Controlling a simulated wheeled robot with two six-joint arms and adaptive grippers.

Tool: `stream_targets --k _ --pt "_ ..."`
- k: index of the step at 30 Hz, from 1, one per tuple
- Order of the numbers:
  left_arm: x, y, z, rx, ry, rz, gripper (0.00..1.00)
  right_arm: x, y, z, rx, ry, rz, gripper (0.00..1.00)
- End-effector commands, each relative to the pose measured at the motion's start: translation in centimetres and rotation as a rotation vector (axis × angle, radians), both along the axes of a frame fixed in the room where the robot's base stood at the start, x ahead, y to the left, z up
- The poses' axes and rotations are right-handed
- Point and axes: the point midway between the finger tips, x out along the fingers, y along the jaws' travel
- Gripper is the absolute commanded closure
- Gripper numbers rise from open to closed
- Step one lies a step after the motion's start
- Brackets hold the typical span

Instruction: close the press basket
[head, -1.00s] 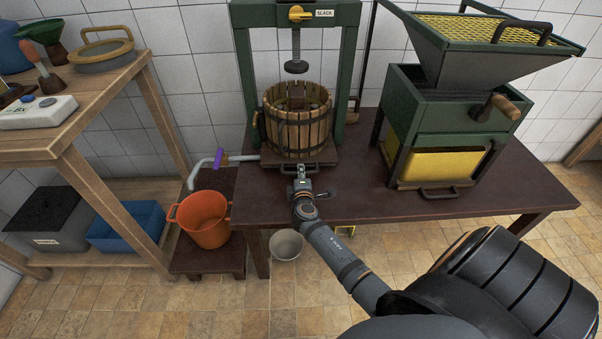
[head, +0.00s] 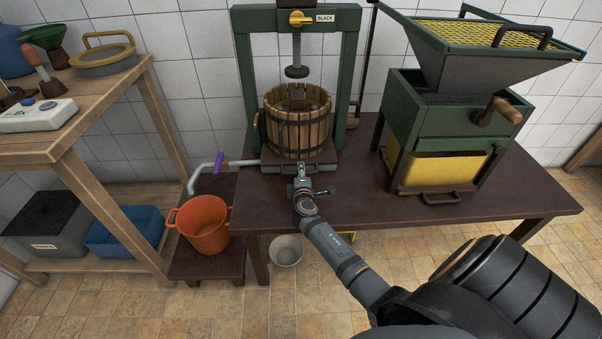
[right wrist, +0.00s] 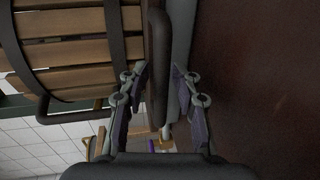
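The press basket (head: 297,124), round with wooden slats and dark hoops, stands on a dark tray (head: 262,159) inside the green press frame (head: 246,80). The screw and its round foot (head: 297,72) hang above its open top. My right gripper (head: 301,177) is at the front of the tray, below the basket. The exact contact is partly hidden. My left gripper is out of view.
A green crusher (head: 445,110) with a hopper stands on the table (head: 400,212) to the right. A spout with a purple lever (head: 220,163) is left of the tray, above an orange bucket (head: 203,225). A wooden shelf (head: 100,130) fills the left side.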

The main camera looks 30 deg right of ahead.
Motion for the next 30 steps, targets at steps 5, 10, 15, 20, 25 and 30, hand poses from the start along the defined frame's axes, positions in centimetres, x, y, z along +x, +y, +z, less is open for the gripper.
stream_targets --k 5,10,15,20,25,30 --pt "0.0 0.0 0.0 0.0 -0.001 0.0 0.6 0.0 0.0 0.0 0.0 0.0 0.0 0.64" --pt "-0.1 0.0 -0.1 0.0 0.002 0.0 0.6 -0.3 0.2 0.0 0.001 0.001 0.001 0.64" --pt "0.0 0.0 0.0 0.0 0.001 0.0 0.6 -2.9 1.8 0.5 0.004 0.001 0.0 0.64" --pt "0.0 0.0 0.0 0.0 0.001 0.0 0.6 -6.3 3.9 1.3 0.004 0.002 0.001 0.64" --pt "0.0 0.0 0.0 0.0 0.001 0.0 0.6 -8.9 5.5 2.0 0.002 0.002 0.0 0.64" --pt "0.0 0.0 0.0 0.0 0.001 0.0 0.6 -10.0 6.1 2.4 0.001 -0.001 0.0 0.64"
